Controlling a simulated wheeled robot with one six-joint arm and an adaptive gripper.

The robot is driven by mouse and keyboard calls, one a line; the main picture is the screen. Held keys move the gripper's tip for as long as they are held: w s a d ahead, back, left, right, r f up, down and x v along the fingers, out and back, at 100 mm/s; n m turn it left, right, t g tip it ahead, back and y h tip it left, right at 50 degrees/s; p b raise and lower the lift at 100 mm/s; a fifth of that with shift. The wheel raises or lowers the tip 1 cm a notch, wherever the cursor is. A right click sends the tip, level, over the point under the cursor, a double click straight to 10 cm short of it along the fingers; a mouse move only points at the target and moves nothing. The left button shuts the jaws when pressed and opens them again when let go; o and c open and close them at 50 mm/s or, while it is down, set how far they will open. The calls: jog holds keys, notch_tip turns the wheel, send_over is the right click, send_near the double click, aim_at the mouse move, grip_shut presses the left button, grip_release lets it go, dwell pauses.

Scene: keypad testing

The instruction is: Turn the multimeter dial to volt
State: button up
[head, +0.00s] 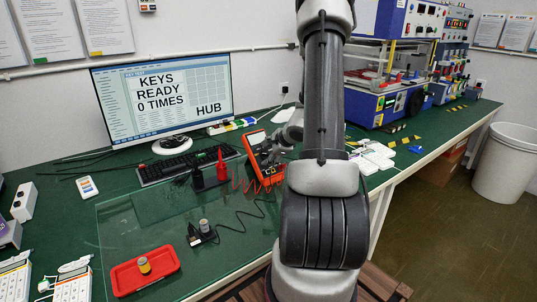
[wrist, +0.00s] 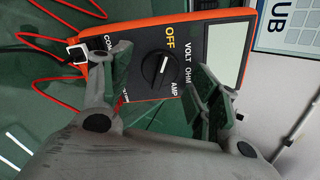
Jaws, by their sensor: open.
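The orange and black multimeter (head: 257,141) stands tilted on the green bench in the head view, partly hidden by my arm. In the wrist view the multimeter (wrist: 205,22) fills the top middle, with OFF, VOLT, OHM and AMP printed around its round black dial (wrist: 156,74). The dial's white mark appears to point toward OFF. My gripper (wrist: 165,76) is open, one finger on each side of the dial in the picture. I cannot tell whether either finger touches the meter. In the head view my gripper (head: 290,133) is partly hidden by my arm.
Red leads (wrist: 45,55) run from the meter's COM end. A keyboard (head: 185,165) and monitor (head: 165,97) stand to the left. A red tray (head: 120,280) lies on the glass sheet at the front. White blocks (head: 375,157) lie right of my arm.

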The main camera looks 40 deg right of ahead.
jog(key=shift+w+f, duration=0.2)
jog(key=c, duration=1)
jog(key=shift+c, duration=0.2)
jog(key=m, duration=0.8)
jog(key=shift+m, duration=0.4)
